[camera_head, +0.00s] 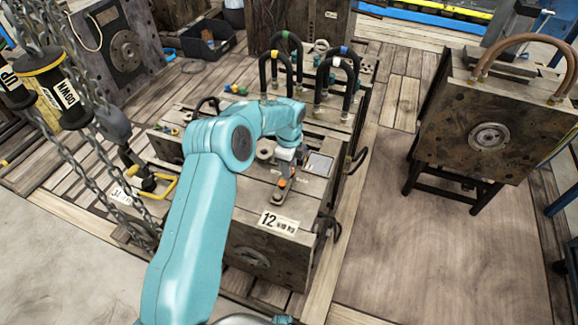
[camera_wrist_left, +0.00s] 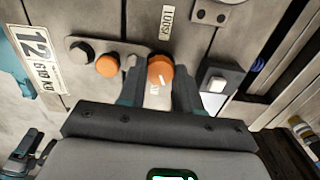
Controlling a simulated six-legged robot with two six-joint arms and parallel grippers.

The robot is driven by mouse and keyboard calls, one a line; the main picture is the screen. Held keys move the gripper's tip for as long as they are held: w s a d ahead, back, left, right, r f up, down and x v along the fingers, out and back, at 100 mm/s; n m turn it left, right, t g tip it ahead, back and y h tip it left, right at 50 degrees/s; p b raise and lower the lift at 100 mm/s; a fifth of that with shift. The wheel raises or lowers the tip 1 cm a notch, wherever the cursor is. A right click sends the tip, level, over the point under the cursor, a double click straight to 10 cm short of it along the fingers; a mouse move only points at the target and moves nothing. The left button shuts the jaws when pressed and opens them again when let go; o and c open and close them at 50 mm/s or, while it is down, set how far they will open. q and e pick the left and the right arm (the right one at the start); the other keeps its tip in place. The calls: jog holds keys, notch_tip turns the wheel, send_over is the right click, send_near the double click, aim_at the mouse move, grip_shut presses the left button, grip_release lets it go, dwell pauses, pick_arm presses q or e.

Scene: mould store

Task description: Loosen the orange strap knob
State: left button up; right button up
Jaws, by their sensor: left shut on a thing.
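The orange strap knob (camera_wrist_left: 160,70) is between the two fingers of my left gripper (camera_wrist_left: 158,84) in the left wrist view. The gripper is shut on it, with a finger on either side. A second, smaller orange round piece (camera_wrist_left: 107,66) sits on the grey metal strap (camera_wrist_left: 128,50), left of the gripper. In the head view that piece (camera_head: 281,184) shows just in front of my left gripper (camera_head: 287,162), above the mould block (camera_head: 245,195). There the gripper hides the held knob. A label reading LOOSE (camera_wrist_left: 168,22) is beyond the knob. My right gripper is not in view.
Black hoses (camera_head: 345,75) arch up behind the gripper. A number 12 plate (camera_head: 279,222) is on the block's near edge. Chains with a yellow-black pendant (camera_head: 65,90) hang at the left. Another mould (camera_head: 490,130) stands on the right. Wooden floor between is clear.

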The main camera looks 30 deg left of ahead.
pick_arm(q)
jog(key=n, duration=0.7)
jog(key=shift+b, duration=0.4)
jog(key=n, duration=0.8)
jog(key=shift+b, duration=0.35)
jog(key=n, duration=0.7)
jog(key=shift+n+b, duration=0.3)
jog(key=shift+n, duration=0.1)
jog(key=n, duration=0.3)
jog(key=shift+n+b, duration=0.3)
jog(key=shift+n, duration=1.8)
